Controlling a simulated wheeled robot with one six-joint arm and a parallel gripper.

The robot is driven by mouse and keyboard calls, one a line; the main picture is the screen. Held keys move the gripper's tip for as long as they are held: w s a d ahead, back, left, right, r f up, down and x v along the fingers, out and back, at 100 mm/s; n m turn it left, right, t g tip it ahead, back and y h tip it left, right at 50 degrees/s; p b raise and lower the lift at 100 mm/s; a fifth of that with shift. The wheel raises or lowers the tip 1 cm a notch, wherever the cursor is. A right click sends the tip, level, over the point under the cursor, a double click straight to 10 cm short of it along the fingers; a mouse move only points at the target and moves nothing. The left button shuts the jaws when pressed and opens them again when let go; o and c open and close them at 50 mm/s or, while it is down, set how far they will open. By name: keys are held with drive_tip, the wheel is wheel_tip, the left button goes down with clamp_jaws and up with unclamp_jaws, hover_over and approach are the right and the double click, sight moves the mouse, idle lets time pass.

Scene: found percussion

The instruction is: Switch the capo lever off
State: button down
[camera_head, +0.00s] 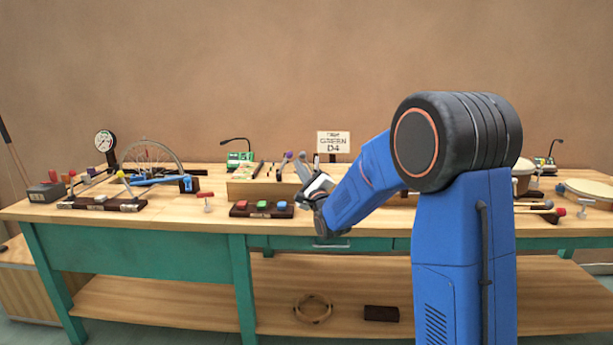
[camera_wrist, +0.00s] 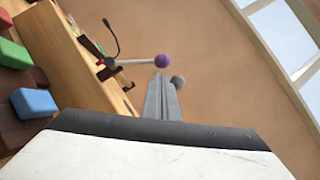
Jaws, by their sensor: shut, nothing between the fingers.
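No part is clearly marked as the capo lever, and I cannot tell which piece it is. A thin rod with a purple ball end (camera_head: 288,154) rises from the wooden box in the middle of the bench. It also shows in the wrist view (camera_wrist: 162,61), lying across the picture just beyond my fingertips. A grey ball (camera_wrist: 178,82) shows beside the fingertips. My gripper (camera_head: 302,167) is over the front of the bench near the box, its fingers pressed together and empty. The shut fingers also show in the wrist view (camera_wrist: 163,85). I cannot tell whether they touch either ball.
A dark base with red, green and blue blocks (camera_head: 263,205) sits in front of the wooden box (camera_head: 240,188). A bicycle wheel (camera_head: 150,158) and a dial (camera_head: 105,141) stand at left. A sign (camera_head: 333,142) stands behind. A drum (camera_head: 590,189) lies at right.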

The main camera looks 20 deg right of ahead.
sight(288, 156)
drive_tip(key=shift+w+a+r, duration=0.15)
drive_tip(key=shift+a+r, duration=0.15)
idle(0.4)
drive_tip(key=a+r+n+g, duration=0.1)
drive_tip(key=n, duration=0.1)
drive_tip(key=a+r+n+g+y, duration=0.1)
drive_tip(key=n, duration=0.1)
drive_tip(key=w+a+r+n+g, duration=0.1)
drive_tip(key=n, duration=0.1)
drive_tip(key=shift+r, duration=0.1)
drive_tip(key=shift+w+a+r+n+g, duration=0.15)
drive_tip(key=shift+w+a+n+g, duration=0.1)
drive_tip(key=shift+a+n+g, duration=0.45)
drive_tip(key=shift+w+a+r+n+g, duration=0.15)
drive_tip(key=shift+a+n+g, duration=0.3)
drive_tip(key=shift+a+n, duration=0.45)
drive_tip(key=shift+w+a+r+n+g, duration=0.1)
drive_tip(key=shift+w+a+n+g, duration=0.2)
drive_tip(key=shift+a+n+g, duration=0.35)
drive_tip(key=shift+a, duration=0.15)
